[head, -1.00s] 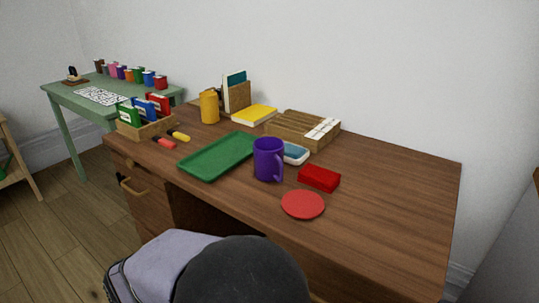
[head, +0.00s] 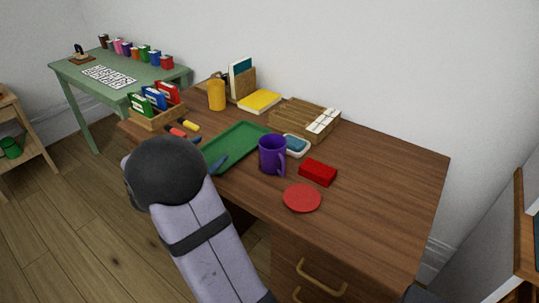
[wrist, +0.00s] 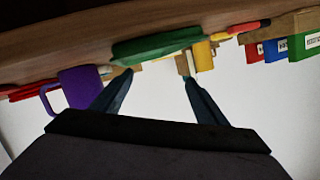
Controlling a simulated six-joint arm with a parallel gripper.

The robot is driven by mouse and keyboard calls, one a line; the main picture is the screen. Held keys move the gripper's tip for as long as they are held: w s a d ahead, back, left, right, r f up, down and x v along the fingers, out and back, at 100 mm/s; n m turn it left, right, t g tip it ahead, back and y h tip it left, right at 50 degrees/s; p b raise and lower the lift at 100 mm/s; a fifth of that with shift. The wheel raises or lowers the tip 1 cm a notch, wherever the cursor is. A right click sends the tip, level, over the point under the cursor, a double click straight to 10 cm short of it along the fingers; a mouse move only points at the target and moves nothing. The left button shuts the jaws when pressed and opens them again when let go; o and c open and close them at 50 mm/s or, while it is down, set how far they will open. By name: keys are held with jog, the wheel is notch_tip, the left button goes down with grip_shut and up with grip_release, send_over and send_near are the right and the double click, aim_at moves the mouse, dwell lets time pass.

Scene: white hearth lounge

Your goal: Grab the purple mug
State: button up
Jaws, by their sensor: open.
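The purple mug (head: 271,155) stands upright on the wooden desk, beside the right end of the green tray (head: 240,140), with its handle toward the right. My gripper (head: 212,147) is open and empty, to the left of the mug at the tray. Its dark fingers are partly hidden behind my wrist in the head view. In the wrist view, which looks upside down, my gripper (wrist: 158,75) has its fingers spread. The mug (wrist: 80,88) is outside them, beside and partly behind the left finger.
A red box (head: 318,172) and red coaster (head: 302,198) lie right of the mug. A blue-and-white eraser (head: 296,145) sits close behind it. An orange-yellow cup (head: 216,95), yellow book (head: 259,101) and wooden organiser (head: 290,117) stand farther back. The desk's right side is clear.

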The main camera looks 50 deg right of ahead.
aim_at(265, 161)
jog(key=s+d+f+g+h, duration=0.1)
jog(key=s+g, duration=0.1)
jog(key=s, duration=0.2)
jog(key=s+d+g+h+b, duration=0.1)
jog(key=s+d+g, duration=0.1)
jog(key=s, duration=0.3)
jog(key=s+d+f+g+h, duration=0.1)
jog(key=s+g, duration=0.1)
jog(key=s, duration=0.2)
jog(key=shift+s+d+f+g+b, duration=0.15)
jog(key=shift+d+f+g+b, duration=0.15)
jog(key=shift+f+g+b, duration=0.1)
jog(key=shift+s+d+r, duration=0.1)
jog(key=shift+s+d, duration=0.05)
jog(key=shift+d, duration=1.05)
jog(key=shift+s+d+f, duration=0.1)
jog(key=shift+s+d, duration=0.1)
jog(key=shift+d, duration=1)
jog(key=shift+s+d+r, duration=0.1)
jog(key=shift+s+d, duration=0.05)
jog(key=shift+d, duration=1.05)
jog(key=c, duration=1)
jog(key=shift+a+r, duration=0.1)
